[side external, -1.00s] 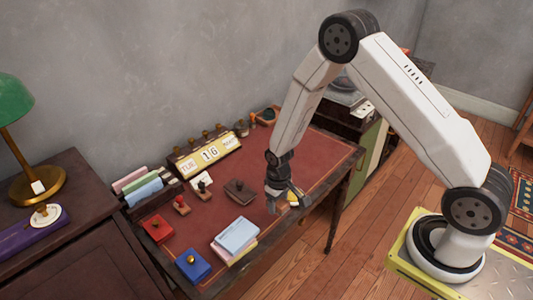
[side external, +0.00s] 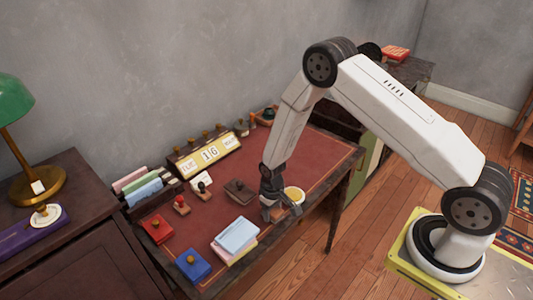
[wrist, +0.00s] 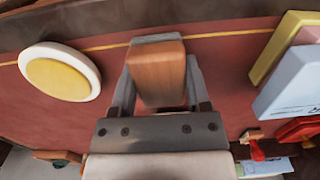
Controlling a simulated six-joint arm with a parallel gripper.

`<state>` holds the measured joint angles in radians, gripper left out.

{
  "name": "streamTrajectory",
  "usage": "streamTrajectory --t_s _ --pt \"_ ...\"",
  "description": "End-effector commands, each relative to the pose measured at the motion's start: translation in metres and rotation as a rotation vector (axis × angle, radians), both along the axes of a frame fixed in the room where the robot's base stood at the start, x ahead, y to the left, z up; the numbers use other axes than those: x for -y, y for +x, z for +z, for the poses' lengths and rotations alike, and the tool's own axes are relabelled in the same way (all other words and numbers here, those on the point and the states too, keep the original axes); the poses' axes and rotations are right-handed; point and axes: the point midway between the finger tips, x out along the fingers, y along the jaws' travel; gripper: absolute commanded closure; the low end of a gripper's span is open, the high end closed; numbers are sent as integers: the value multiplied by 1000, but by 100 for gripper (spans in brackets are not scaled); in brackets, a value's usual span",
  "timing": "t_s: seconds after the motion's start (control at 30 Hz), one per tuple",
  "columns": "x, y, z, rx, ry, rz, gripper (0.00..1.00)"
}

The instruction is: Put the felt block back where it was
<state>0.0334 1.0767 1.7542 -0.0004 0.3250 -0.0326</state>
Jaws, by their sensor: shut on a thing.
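My gripper (wrist: 158,75) is shut on a wooden block with a grey layer along one edge, which I take to be the felt block (wrist: 157,75). In the side view my gripper (side external: 282,210) is low over the front part of the red desk top, just in front of a round white dish with a yellow middle (side external: 294,194). The block is mostly hidden there by the fingers. I cannot tell whether it touches the desk. In the wrist view the dish (wrist: 60,71) lies to the left, apart from the block.
Blue and cream pads (side external: 236,236) lie near the desk's front edge, with red (side external: 157,229) and blue (side external: 193,265) boxes further left. A dark brown block (side external: 240,191) and small stamps (side external: 181,205) lie behind. A date display (side external: 208,153) stands at the back.

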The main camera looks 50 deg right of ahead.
Motion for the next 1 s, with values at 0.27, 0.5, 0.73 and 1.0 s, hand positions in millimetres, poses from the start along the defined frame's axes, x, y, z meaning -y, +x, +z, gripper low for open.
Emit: streamTrajectory --t_s 0.27,0.5,0.73,1.0 --pt "0 0 -3 2 0 0 100" --pt "0 0 -6 1 0 0 100" --pt "0 0 -6 1 0 0 4" --pt "0 0 -5 1 0 0 4"
